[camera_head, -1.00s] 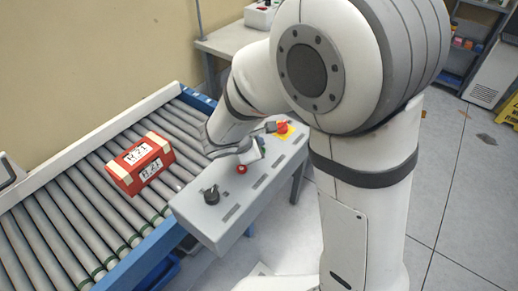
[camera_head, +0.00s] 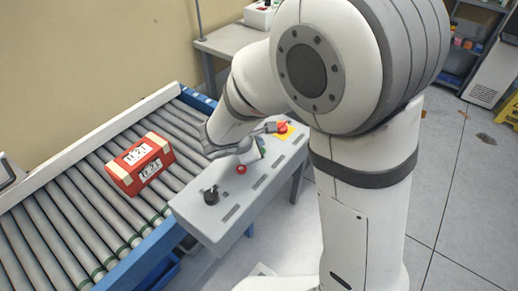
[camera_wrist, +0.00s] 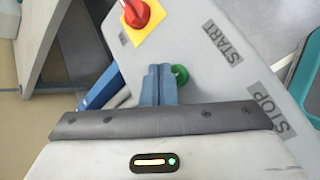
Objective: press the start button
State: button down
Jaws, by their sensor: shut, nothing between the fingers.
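The green start button (camera_wrist: 180,75) shows in the wrist view beside the label START (camera_wrist: 222,42) on the grey control panel (camera_head: 228,212). My gripper (camera_wrist: 159,70) is shut and empty. Its blue fingertips are just left of the button and cover part of its left side. I cannot tell whether they touch it.
A red knob on a yellow plate (camera_head: 283,128) is at the panel's far end. A red button (camera_head: 241,169) and a black knob (camera_head: 211,195) are nearer. A red box (camera_head: 140,163) lies on the roller conveyor (camera_head: 60,230) to the left.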

jog(key=shift+f, duration=0.15)
jog(key=shift+f+b, duration=0.3)
jog(key=shift+b, duration=0.3)
jog(key=shift+f+b, duration=0.4)
jog(key=shift+b, duration=0.05)
dwell(0.6)
jog(key=shift+r, duration=0.1)
jog(key=shift+r+p, duration=0.5)
jog(key=shift+r, duration=0.2)
jog(key=shift+r+p, duration=1.85)
jog(key=shift+r, duration=0.7)
jog(key=shift+s+d, duration=0.1)
